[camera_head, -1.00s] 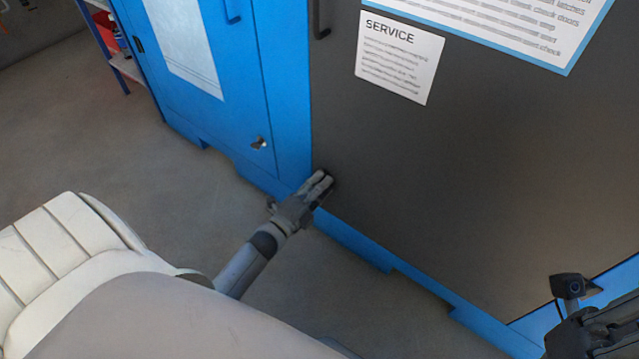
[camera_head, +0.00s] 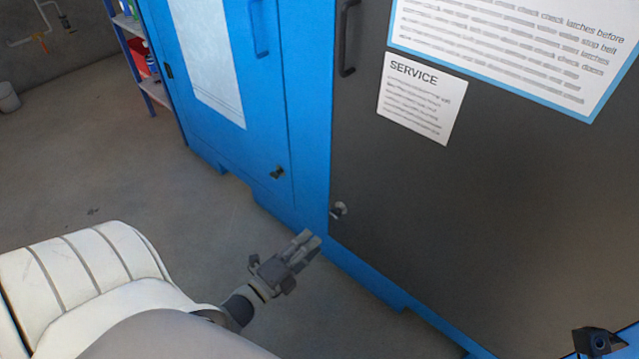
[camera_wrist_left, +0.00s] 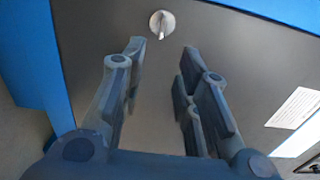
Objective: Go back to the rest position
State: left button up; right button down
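My left gripper (camera_head: 303,248) is in front of the lower part of the cabinet, below and left of a small latch knob (camera_head: 339,210) on the dark grey door (camera_head: 470,190). In the left wrist view the fingers of my left gripper (camera_wrist_left: 163,62) are apart with nothing between them. The knob (camera_wrist_left: 162,24) shows beyond the fingertips, clear of them.
A blue door (camera_head: 235,120) with a handle and its own latch knob (camera_head: 277,172) is to the left of the grey door. A SERVICE sheet (camera_head: 422,98) is on the grey door. A shelf (camera_head: 150,80) stands at the back left.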

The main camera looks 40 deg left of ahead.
pick_arm(q)
jog(key=shift+s, duration=0.5)
